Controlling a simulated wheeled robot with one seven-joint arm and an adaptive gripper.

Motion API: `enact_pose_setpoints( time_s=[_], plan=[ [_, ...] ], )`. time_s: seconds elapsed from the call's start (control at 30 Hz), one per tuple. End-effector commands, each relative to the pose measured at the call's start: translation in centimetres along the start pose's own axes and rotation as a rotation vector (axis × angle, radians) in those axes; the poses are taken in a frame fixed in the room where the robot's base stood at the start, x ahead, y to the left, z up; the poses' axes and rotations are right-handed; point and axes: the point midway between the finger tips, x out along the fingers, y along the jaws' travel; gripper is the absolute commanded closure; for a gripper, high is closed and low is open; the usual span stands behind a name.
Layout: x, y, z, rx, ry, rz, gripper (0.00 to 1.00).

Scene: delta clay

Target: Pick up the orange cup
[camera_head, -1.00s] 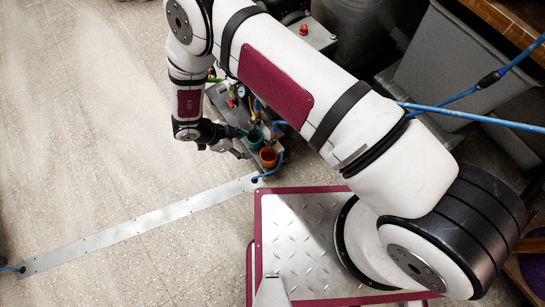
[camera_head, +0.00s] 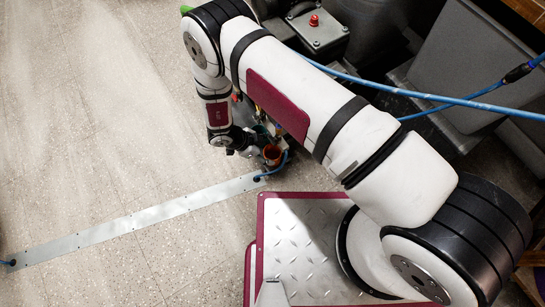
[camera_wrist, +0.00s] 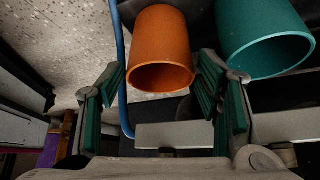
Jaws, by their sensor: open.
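The orange cup (camera_wrist: 160,45) shows in the wrist view with its open rim toward the camera. It lies between the green-padded fingers of my gripper (camera_wrist: 161,75), which are open on either side of it. I cannot tell whether a pad touches it. A teal cup (camera_wrist: 265,35) is just to the right, beyond the right finger. In the head view the orange cup (camera_head: 272,155) sits at the near end of a cluttered bench, with my gripper (camera_head: 247,150) at its left. The teal cup is mostly hidden there by my arm.
A blue hose (camera_wrist: 121,60) runs close along the left of the orange cup. A grey metal bar (camera_wrist: 180,135) lies in front of the cups in the wrist view. A metal strip (camera_head: 140,220) crosses the open floor at left. Grey bins (camera_head: 455,65) stand at right.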

Motion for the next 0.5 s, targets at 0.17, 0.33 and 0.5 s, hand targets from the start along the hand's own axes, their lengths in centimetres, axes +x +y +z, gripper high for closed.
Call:
enact_pose_setpoints(
  time_s=[0.17, 0.33, 0.5],
  plan=[
    [2.1, 0.0, 0.1, 0.001, 0.001, 0.0, 0.41],
    [2.4, -0.1, 0.0, 0.002, -0.001, -0.001, 0.41],
    [2.3, -0.1, 0.0, 0.001, -0.001, -0.001, 0.53]
  ],
)
